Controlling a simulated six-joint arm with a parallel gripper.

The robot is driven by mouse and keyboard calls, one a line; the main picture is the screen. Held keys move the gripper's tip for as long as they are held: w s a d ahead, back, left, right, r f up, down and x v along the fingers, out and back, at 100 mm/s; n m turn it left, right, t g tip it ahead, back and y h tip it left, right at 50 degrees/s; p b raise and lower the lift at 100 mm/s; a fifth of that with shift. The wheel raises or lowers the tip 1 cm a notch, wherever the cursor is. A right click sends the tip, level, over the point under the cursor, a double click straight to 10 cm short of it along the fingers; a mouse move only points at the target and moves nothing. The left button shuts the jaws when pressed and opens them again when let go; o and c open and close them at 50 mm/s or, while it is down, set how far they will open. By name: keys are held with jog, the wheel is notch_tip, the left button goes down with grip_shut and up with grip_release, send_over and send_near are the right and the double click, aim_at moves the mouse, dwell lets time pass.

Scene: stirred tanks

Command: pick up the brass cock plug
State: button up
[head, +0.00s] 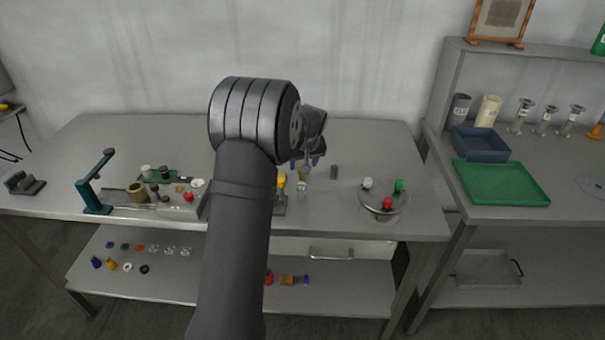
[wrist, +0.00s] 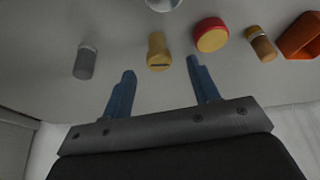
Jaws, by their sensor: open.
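The brass cock plug (wrist: 158,52) stands out in the upper middle of the wrist view, a yellow-brown piece with a dark slot on its near end. In the head view it shows small and partly hidden (head: 304,173) just below my gripper (head: 305,163). In the wrist view my gripper (wrist: 161,68) has its two blue fingers apart, with nothing between them. The plug lies just beyond the fingertips, roughly in line with the gap, and no contact shows.
In the wrist view, a grey cylinder (wrist: 86,62) stands left of the plug. A round plate with coloured knobs (head: 383,205) stands on the bench's right.

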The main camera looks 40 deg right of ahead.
jog(key=shift+x, duration=2.8)
jog(key=shift+d+r, duration=0.1)
jog(key=c, duration=1.1)
jog(key=shift+o, duration=0.2)
jog(key=shift+r, duration=0.1)
notch_tip(320, 180, up, 4)
jog(key=shift+r, duration=0.1)
jog(key=s+d+r, duration=0.2)
jog(key=s+r, duration=0.4)
jog(key=s, duration=0.5)
jog(key=w+a+n+y, duration=0.1)
jog(key=w+a, duration=0.3)
jog(key=a, duration=0.5)
jog(key=w+a+r+n+y, duration=0.1)
jog(key=w+a+n, duration=0.3)
jog(key=a, duration=0.6)
jog(key=shift+w+n+t, duration=0.3)
jog(key=shift+w, duration=0.25)
